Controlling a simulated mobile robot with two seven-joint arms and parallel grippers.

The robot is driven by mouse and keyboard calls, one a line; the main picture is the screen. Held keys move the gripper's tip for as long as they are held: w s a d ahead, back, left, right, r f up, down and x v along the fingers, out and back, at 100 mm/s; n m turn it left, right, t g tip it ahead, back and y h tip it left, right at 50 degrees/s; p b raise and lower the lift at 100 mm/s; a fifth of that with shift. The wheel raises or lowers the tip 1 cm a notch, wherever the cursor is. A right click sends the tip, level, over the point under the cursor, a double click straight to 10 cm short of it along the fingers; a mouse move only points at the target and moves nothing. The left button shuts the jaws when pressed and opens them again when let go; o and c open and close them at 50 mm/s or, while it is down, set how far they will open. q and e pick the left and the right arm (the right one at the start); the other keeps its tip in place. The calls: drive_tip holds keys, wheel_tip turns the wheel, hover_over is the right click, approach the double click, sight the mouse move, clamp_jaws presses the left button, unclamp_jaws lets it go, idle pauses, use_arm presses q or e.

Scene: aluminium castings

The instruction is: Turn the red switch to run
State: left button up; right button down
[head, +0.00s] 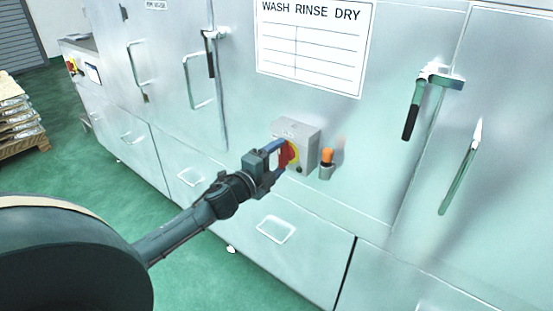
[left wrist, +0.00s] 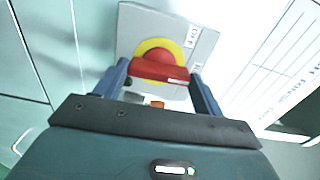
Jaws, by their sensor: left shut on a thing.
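The red switch (head: 288,154) sits on a yellow round plate on the front of a small grey box on the metal cabinet. In the left wrist view the red switch (left wrist: 160,69) shows as a bar across the yellow disc, with the grey box (left wrist: 198,42) behind it. My left gripper (head: 281,155) reaches the box from the left and is shut on the switch handle. In the left wrist view its two fingers (left wrist: 159,77) stand at both ends of the red bar. The small labels on the box are too blurred to read fully. My right gripper is not in view.
An orange-topped item in a small holder (head: 327,163) is just right of the box. A large metal cabinet with door handles (head: 412,108) and a "WASH RINSE DRY" sign (head: 312,45) fills the view. A pallet stack (head: 14,115) stands at the far left; green floor lies in front.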

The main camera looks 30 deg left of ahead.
use_arm(q)
drive_tip(key=shift+m, duration=0.3)
drive_tip(key=o, duration=1)
drive_tip(key=s, duration=0.4)
drive_tip(key=s+b, duration=0.1)
drive_tip(key=s, duration=0.3)
drive_tip(key=s+a, duration=0.1)
drive_tip(key=s, duration=0.4)
drive_tip(key=shift+b, duration=0.35)
drive_tip(key=s+d+f+n+g, duration=0.2)
drive_tip(key=s+d+f+n, duration=0.2)
drive_tip(key=d+f+n, duration=0.1)
drive_tip(key=s+d+f+n+g+h+p, duration=0.1)
drive_tip(key=s+d+f+n+g, duration=0.1)
drive_tip(key=s+d+f+n, duration=0.3)
drive_tip(key=s+d+f+n+g+h+p, duration=0.1)
drive_tip(key=s+d+f+n+g, duration=0.2)
drive_tip(key=d+f+n, duration=0.3)
drive_tip(key=shift+s+d+f, duration=0.25)
drive_tip(key=shift+d+f, duration=0.35)
drive_tip(key=shift+d, duration=0.4)
drive_tip(key=shift+s+d+f, duration=0.2)
drive_tip(key=shift+d+f, duration=0.35)
drive_tip(key=shift+d, duration=0.45)
drive_tip(key=shift+s+d+f, duration=0.25)
drive_tip(key=shift+d+f, duration=0.35)
drive_tip(key=shift+d, duration=0.4)
